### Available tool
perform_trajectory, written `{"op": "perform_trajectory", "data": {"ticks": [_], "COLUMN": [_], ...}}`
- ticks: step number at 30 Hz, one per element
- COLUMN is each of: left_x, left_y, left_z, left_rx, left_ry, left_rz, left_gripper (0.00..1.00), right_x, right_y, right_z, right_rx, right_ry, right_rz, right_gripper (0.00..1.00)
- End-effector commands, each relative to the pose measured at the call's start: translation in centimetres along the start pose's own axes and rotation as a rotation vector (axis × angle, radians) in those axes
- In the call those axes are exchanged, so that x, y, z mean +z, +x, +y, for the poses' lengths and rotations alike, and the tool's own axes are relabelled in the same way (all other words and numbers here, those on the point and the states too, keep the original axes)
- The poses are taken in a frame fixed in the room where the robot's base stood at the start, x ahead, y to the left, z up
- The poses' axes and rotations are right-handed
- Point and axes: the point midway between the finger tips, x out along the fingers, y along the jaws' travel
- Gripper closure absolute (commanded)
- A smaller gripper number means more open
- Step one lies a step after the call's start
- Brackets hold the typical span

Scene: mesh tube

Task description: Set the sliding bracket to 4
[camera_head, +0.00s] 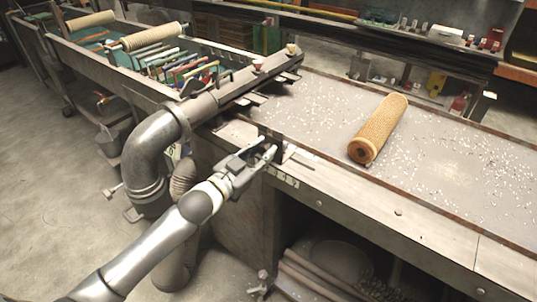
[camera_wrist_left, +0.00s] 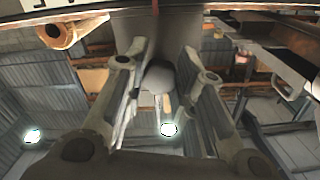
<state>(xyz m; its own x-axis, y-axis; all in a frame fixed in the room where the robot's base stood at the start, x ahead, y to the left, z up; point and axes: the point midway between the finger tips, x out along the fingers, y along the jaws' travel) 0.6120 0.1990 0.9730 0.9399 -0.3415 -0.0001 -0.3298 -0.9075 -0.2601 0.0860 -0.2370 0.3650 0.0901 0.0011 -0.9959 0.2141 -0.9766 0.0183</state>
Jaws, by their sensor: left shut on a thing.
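The sliding bracket (camera_head: 272,138) is a small dark upright piece at the front edge of the workbench, near its left end. My left gripper (camera_head: 266,153) reaches it from the front and is shut on it. In the left wrist view my left gripper (camera_wrist_left: 160,60) has its two fingers on either side of a grey piece, which looks like part of the bracket. A pale number strip (camera_head: 285,178) runs along the bench front just below the gripper; its digits are too small to read. The bracket's exact setting cannot be told. My right gripper is not in view.
A tan mesh tube (camera_head: 380,128) lies on the workbench top (camera_head: 440,170) among scattered white bits. A thick grey pipe (camera_head: 150,150) bends up left of the gripper to a long metal rail (camera_head: 250,80). Tool trays (camera_head: 130,60) stand at the back left.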

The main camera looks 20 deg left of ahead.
Motion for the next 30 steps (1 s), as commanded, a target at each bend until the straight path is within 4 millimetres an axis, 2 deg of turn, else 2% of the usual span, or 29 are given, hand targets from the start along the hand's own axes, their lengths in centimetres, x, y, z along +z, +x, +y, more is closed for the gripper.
{"op": "perform_trajectory", "data": {"ticks": [5,6,11,23,30], "left_x": [0.1,0.1,0.1,0.1,0.2], "left_y": [0.0,0.0,0.0,-0.4,-3.2], "left_z": [0.0,0.0,0.1,0.1,0.1], "left_rx": [-0.001,-0.001,0.0,0.0,0.001], "left_ry": [-0.001,-0.001,-0.002,-0.002,-0.003], "left_rz": [-0.002,-0.002,-0.001,-0.001,-0.003], "left_gripper": [1.0,0.74,0.53,0.53,0.53], "right_x": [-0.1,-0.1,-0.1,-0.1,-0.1], "right_y": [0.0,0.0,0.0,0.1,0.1], "right_z": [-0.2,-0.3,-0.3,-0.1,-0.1], "right_rx": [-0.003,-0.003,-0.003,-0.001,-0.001], "right_ry": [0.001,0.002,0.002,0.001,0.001], "right_rz": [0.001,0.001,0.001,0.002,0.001], "right_gripper": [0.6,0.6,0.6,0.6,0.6]}}
